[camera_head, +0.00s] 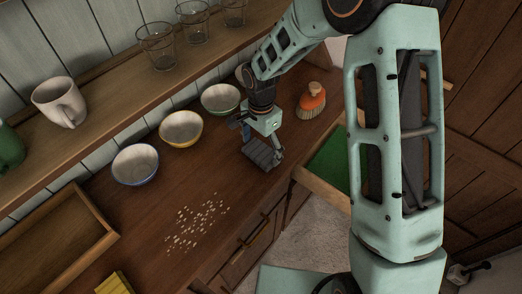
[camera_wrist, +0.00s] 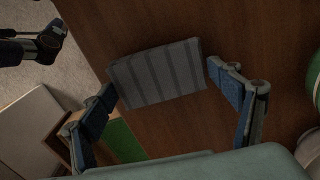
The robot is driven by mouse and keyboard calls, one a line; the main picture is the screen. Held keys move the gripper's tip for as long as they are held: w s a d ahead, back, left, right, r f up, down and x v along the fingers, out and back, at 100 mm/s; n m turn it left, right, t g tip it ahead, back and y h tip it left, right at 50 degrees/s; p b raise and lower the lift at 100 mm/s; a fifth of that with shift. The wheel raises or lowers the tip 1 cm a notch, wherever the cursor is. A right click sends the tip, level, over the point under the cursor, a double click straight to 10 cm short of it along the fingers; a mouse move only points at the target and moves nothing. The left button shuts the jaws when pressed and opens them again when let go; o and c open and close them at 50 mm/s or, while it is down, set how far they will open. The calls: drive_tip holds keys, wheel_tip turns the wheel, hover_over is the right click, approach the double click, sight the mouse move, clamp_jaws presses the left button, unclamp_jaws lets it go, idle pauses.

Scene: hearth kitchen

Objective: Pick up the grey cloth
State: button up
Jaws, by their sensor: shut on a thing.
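The grey cloth (camera_head: 262,156) is a folded, striped piece near the front edge of the wooden counter. My gripper (camera_head: 263,146) is over it, pointing down. In the wrist view the cloth (camera_wrist: 157,75) lies between the two blue-padded fingertips of my gripper (camera_wrist: 161,84), one at each end of it. The gripper is shut on the cloth. I cannot tell whether the cloth is clear of the counter or still touching it.
Blue (camera_head: 135,165), yellow (camera_head: 181,130) and green (camera_head: 221,98) rimmed bowls line the back. An orange brush (camera_head: 311,101) stands to the right. Crumbs (camera_head: 198,222), a yellow sponge (camera_head: 114,284) and a wooden tray (camera_head: 92,248) are left. A green-lined drawer (camera_head: 326,164) is open in front.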

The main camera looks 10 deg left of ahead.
drive_tip(key=s+d+r, duration=0.1)
drive_tip(key=r, duration=0.1)
drive_tip(key=s+d+r, duration=0.1)
drive_tip(key=r, duration=0.2)
drive_tip(key=s+d+r+b, duration=0.1)
drive_tip(key=d+r, duration=0.1)
drive_tip(key=shift+d+r, duration=0.1)
drive_tip(key=shift+r, duration=0.3)
drive_tip(key=s+d+r+b, duration=0.1)
drive_tip(key=s+d+r, duration=0.3)
drive_tip(key=d, duration=0.3)
drive_tip(key=shift+s, duration=0.65)
drive_tip(key=shift+d, duration=0.1)
drive_tip(key=o, duration=0.6)
drive_tip(key=c, duration=0.5)
drive_tip(key=shift+f, duration=0.1)
